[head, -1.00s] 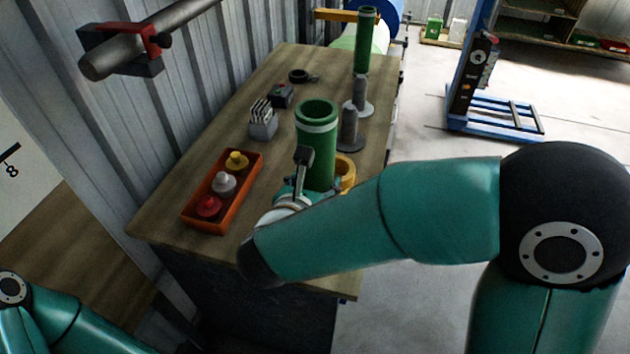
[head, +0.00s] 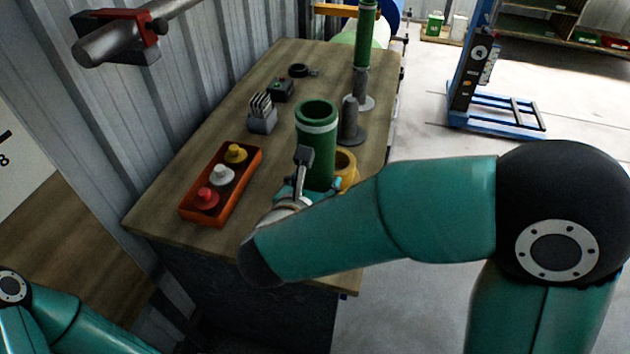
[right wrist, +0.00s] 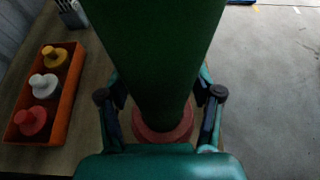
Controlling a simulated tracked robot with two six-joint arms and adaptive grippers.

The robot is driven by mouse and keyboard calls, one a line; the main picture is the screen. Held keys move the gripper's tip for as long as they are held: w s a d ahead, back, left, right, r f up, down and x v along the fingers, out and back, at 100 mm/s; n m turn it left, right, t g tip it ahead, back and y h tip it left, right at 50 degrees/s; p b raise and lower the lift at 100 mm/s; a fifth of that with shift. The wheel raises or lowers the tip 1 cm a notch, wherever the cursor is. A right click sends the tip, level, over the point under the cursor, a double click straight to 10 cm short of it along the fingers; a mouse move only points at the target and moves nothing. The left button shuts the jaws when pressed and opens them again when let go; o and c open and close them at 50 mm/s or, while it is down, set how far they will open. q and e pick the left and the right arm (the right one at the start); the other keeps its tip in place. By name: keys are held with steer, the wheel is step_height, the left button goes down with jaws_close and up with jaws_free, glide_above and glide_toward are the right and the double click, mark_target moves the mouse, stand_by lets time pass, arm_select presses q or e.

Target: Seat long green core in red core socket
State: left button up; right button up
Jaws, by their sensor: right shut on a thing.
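The long green core (head: 318,160), a tube with a white band near its open top, stands upright near the front right of the bench. My right gripper (right wrist: 160,94) is shut on it low down; in the head view my right arm partly hides the gripper (head: 300,182). In the right wrist view the core (right wrist: 155,50) reaches down to the red core socket (right wrist: 163,137), whose rim shows around the core's lower end. I cannot tell whether the end is inside or just above it. The red socket is hidden in the head view. My left gripper is out of view.
A yellow ring-shaped socket (head: 346,168) stands close to the core's right. Grey posts on round bases (head: 350,138) stand behind it; the farthest carries another green core (head: 366,40). An orange tray (head: 247,178) with yellow, white and red knobbed pieces lies left, with bare bench between.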

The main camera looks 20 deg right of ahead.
steer(key=shift+f+b, duration=0.3)
steer(key=shift+f, duration=0.1)
steer(key=o, duration=1.8)
steer(key=shift+s+a, duration=0.1)
steer(key=v, duration=1.1)
steer(key=shift+s+a+r, duration=0.15)
steer(key=shift+s+a, duration=0.05)
steer(key=shift+s, duration=0.05)
